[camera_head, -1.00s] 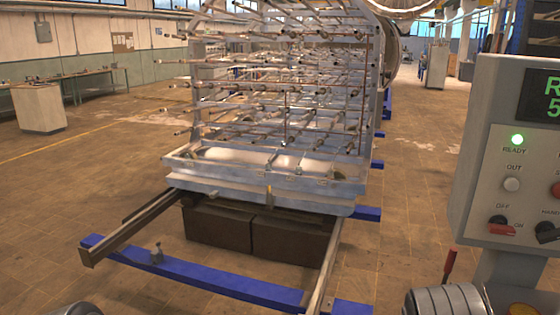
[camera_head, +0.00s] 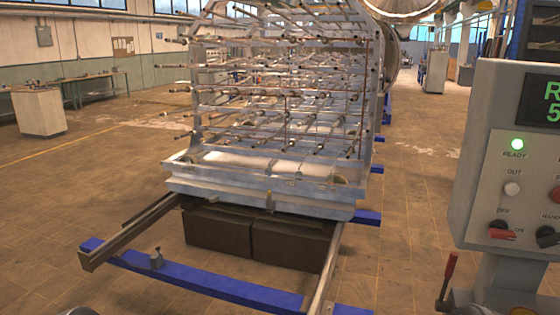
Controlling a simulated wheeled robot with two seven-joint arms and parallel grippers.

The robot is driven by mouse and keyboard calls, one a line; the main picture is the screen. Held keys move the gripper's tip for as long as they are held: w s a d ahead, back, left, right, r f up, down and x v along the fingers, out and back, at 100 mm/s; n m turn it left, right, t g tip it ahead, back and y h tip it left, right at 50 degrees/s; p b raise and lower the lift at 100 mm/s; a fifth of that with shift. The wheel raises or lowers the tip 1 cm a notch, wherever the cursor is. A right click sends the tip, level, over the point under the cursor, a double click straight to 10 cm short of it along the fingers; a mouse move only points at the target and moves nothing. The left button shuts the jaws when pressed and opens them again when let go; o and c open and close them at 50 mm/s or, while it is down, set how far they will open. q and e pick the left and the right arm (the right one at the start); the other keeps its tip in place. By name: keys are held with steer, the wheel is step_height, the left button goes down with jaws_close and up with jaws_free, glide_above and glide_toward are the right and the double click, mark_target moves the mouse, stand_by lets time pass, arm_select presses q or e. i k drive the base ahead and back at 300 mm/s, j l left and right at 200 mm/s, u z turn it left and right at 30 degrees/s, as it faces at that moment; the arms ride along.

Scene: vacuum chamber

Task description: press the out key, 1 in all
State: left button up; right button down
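The OUT key (camera_head: 512,189) is a round, pale button under the label "OUT" on the grey control panel (camera_head: 487,130) at the right edge. The green READY lamp (camera_head: 517,144) above it is lit. The rack carriage (camera_head: 262,194), with many thin metal rods, stands out on the rails in the middle. Neither of my grippers shows, and nothing covers the OUT key.
A red-handled lever (camera_head: 448,275) stands below the panel. Blue floor beams (camera_head: 200,278) cross under the rails. Floor between carriage and panel is clear.

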mark_target(511, 188)
steer(key=z, duration=1.55)
